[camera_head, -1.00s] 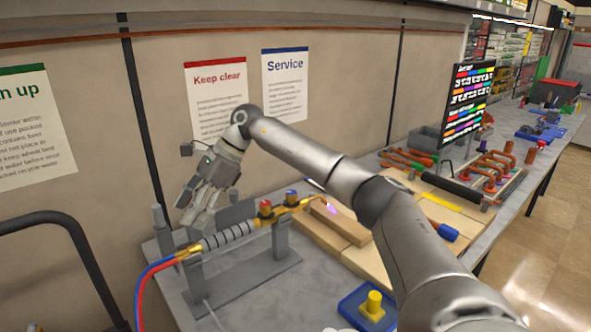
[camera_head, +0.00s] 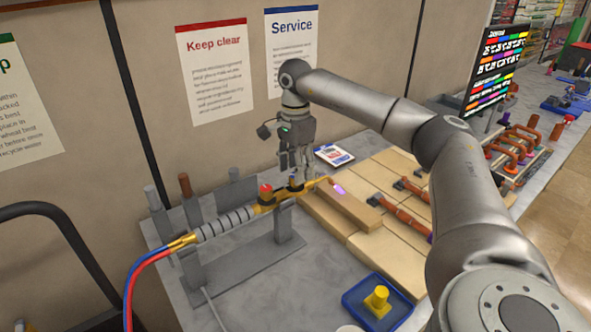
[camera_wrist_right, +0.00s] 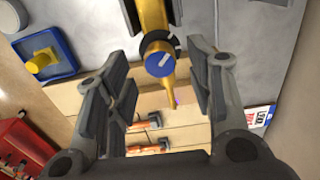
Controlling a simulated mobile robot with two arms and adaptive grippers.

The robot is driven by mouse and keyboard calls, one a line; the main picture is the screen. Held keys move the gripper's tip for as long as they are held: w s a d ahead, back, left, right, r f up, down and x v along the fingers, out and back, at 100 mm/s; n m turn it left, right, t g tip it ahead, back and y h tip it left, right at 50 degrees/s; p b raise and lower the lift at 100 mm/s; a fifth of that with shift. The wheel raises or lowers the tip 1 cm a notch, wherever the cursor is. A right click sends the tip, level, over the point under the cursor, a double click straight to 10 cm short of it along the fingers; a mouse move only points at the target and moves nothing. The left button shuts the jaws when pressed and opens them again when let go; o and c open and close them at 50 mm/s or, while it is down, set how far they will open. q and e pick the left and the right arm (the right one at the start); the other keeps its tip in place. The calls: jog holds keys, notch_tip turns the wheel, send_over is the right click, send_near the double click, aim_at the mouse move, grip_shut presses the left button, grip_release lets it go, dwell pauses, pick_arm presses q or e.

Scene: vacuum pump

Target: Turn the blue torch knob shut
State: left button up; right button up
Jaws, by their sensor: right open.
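The torch (camera_head: 228,221) lies on a grey stand, with a ribbed grey handle, brass body and red and blue hoses at its left end. A small purple glow (camera_head: 338,189) shows at its tip. The blue knob (camera_wrist_right: 160,64) shows a pale mark in the right wrist view; in the head view my gripper mostly hides it. My right gripper (camera_head: 293,180) points down over the front of the torch. In the wrist view its open fingers (camera_wrist_right: 158,60) stand on either side of the blue knob, with gaps on both sides. My left gripper is not in view.
The red knob (camera_head: 265,189) sits on the torch close left of my gripper. Wooden boards (camera_head: 384,231) with copper pipe pieces lie to the right. A blue tray (camera_head: 360,307) with a yellow part stands in front. The wall is close behind.

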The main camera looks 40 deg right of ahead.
jog(key=shift+f, duration=0.5)
jog(key=shift+a+f, duration=0.1)
jog(key=shift+f, duration=0.45)
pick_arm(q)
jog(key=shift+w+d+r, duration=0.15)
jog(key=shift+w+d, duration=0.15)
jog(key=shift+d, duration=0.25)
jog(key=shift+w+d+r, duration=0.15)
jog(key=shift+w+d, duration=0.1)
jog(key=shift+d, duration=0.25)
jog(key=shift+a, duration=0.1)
pick_arm(e)
jog(key=shift+c, duration=1)
jog(key=c, duration=0.8)
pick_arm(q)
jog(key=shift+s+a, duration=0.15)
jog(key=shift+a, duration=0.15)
pick_arm(e)
jog(key=shift+c, duration=0.3)
